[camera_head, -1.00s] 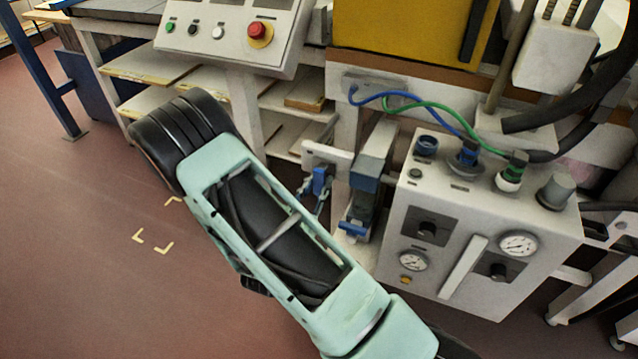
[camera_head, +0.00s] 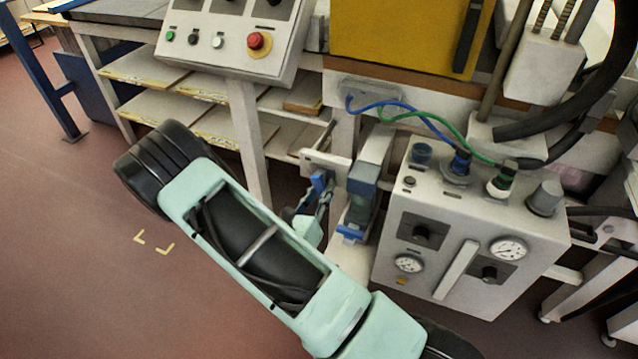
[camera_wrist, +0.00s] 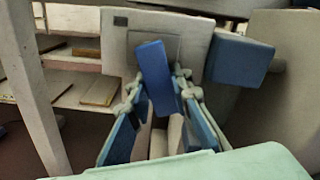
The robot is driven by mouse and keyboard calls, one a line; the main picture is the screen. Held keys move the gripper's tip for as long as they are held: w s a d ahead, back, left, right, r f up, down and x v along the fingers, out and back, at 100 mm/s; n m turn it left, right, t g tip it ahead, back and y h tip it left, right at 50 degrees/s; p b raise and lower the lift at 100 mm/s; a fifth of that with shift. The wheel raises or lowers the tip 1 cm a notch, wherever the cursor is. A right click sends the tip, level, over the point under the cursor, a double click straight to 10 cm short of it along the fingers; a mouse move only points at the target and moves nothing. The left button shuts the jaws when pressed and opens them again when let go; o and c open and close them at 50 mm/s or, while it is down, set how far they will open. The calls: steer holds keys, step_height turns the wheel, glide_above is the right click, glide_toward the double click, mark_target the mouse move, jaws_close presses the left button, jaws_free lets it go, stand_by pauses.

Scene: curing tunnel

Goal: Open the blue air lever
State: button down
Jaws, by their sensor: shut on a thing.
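The blue air lever (camera_wrist: 156,72) is a flat blue handle in front of a pale plate with a small dark label (camera_wrist: 120,21). In the wrist view it stands nearly upright, its top leaning slightly left. My gripper (camera_wrist: 158,88) has a finger on each side of the lever's lower part and is shut on it. In the head view the lever (camera_head: 318,182) shows beside the plate, and my gripper (camera_head: 320,194) is at it, partly hidden behind my arm. The lever's lower end and mounting are hidden between the fingers.
A blue block (camera_wrist: 240,60) stands close right of the lever. A grey control box (camera_head: 465,235) with gauges, knobs and hoses is further right. A table leg (camera_head: 250,140) and shelves (camera_head: 160,105) are to the left. Open floor (camera_head: 70,240) lies at lower left.

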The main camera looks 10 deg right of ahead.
mark_target(334, 175)
steer(key=n+p, duration=0.1)
steer(key=n, duration=0.1)
steer(key=r+n+p, duration=0.1)
steer(key=n+p, duration=0.1)
steer(key=s+d+n+p, duration=0.1)
steer(key=n+p, duration=0.1)
steer(key=shift+r+n, duration=0.25)
steer(key=shift+n, duration=0.05)
steer(key=n+p, duration=0.2)
steer(key=r+n+p, duration=0.1)
steer(key=n, duration=0.1)
steer(key=shift+s+d, duration=0.1)
steer(key=shift+d, duration=0.2)
steer(key=shift+r+n+p, duration=0.25)
steer(key=shift+n+p, duration=0.55)
steer(key=shift+n, duration=0.7)
steer(key=c, duration=1.7)
jaws_free()
steer(key=v, duration=1.2)
